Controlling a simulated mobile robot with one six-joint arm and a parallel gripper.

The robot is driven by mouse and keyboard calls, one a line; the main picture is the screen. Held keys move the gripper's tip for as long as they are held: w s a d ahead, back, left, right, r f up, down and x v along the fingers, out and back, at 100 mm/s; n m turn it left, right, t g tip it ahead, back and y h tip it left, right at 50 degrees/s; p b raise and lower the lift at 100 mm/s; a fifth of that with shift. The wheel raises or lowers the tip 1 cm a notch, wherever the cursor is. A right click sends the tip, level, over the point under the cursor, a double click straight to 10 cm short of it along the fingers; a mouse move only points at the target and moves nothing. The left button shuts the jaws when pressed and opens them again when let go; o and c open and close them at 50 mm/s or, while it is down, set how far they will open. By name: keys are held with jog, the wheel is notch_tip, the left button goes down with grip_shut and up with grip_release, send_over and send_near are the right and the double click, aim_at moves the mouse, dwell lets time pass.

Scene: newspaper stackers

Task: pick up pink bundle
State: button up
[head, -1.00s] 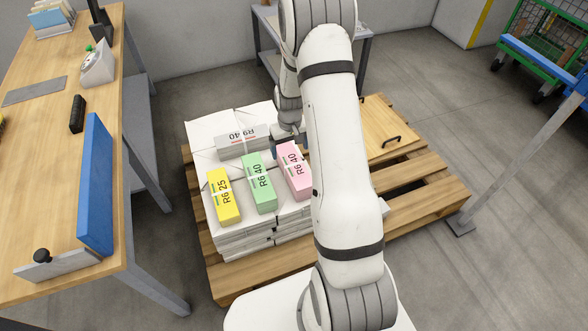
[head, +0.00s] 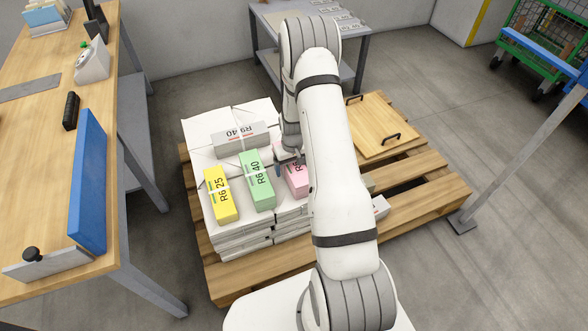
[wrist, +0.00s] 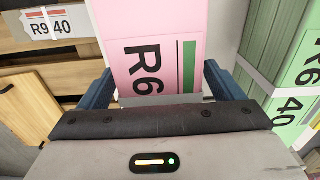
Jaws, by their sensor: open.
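The pink bundle (head: 296,182) lies on top of the stacked white bundles on the pallet, partly hidden by my arm in the head view. In the wrist view the pink bundle (wrist: 155,45) shows large, with "R6" and a green stripe. My gripper (wrist: 158,88) is open, with one blue finger on each side of the pink bundle's width. I cannot tell whether the fingers touch it. In the head view my gripper (head: 290,160) is at the far end of the pink bundle, mostly hidden by my arm.
A green bundle (head: 257,182) lies just left of the pink one, with a yellow bundle (head: 221,195) further left. A grey-white bundle (head: 239,138) lies behind. A wooden board with black handles (head: 375,125) rests on the pallet (head: 430,195) at right. A workbench (head: 45,180) stands left.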

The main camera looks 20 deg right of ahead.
jog(key=shift+c, duration=0.5)
jog(key=shift+r, duration=0.1)
jog(key=c, duration=1.7)
jog(key=shift+r+p, duration=1.25)
jog(key=shift+r, duration=3.75)
jog(key=shift+c, duration=0.2)
